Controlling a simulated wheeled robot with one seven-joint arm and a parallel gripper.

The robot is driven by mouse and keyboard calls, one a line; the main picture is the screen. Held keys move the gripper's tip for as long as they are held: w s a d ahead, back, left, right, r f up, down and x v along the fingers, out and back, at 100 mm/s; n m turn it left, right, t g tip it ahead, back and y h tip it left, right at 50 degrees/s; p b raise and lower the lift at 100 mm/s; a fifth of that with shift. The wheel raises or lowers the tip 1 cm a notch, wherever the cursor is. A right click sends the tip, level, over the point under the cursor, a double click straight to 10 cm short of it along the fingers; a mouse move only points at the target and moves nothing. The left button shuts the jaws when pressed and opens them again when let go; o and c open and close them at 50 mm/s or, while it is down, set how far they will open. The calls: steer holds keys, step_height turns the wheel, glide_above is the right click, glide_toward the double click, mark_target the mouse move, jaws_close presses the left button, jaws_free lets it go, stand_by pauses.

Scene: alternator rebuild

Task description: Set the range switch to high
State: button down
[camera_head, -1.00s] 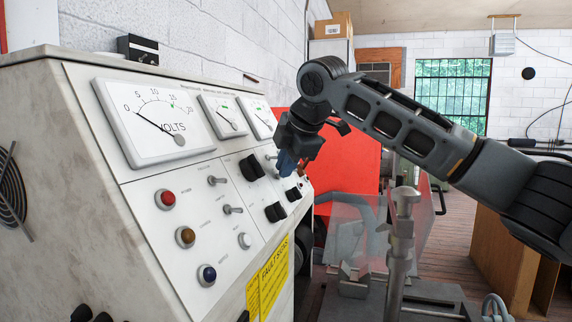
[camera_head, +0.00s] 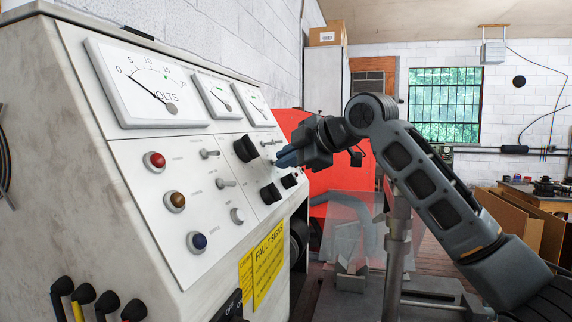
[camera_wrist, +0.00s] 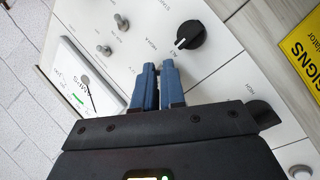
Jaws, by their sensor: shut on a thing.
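The range switch seems to be the small control on the sloping white test-bench panel (camera_head: 140,160) at my fingertips. Its lever is hidden between the fingers, so I cannot tell its position. My gripper (camera_head: 284,158) has its blue fingers closed together against the right part of the panel, below the small meters. In the wrist view the two fingers (camera_wrist: 158,66) reach the panel beside a black knob (camera_wrist: 190,36). A small lettered label lies just past the tips, too blurred to read surely.
Black knobs (camera_head: 270,193) sit below and left of my gripper. Toggle switches (camera_head: 209,153), a red button (camera_head: 155,160) and a large voltmeter (camera_head: 150,85) are further left. A yellow fault-signs label (camera_head: 268,265) is below. A clear guard (camera_head: 345,225) and a metal post (camera_head: 397,235) stand right.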

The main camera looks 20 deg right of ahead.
steer(key=shift+d+f+t+y, duration=0.1)
steer(key=shift+t+y, duration=0.2)
stand_by(0.4)
steer(key=c, duration=1.5)
jaws_free()
steer(key=shift+b+v, duration=0.7)
steer(key=shift+v, duration=3.2)
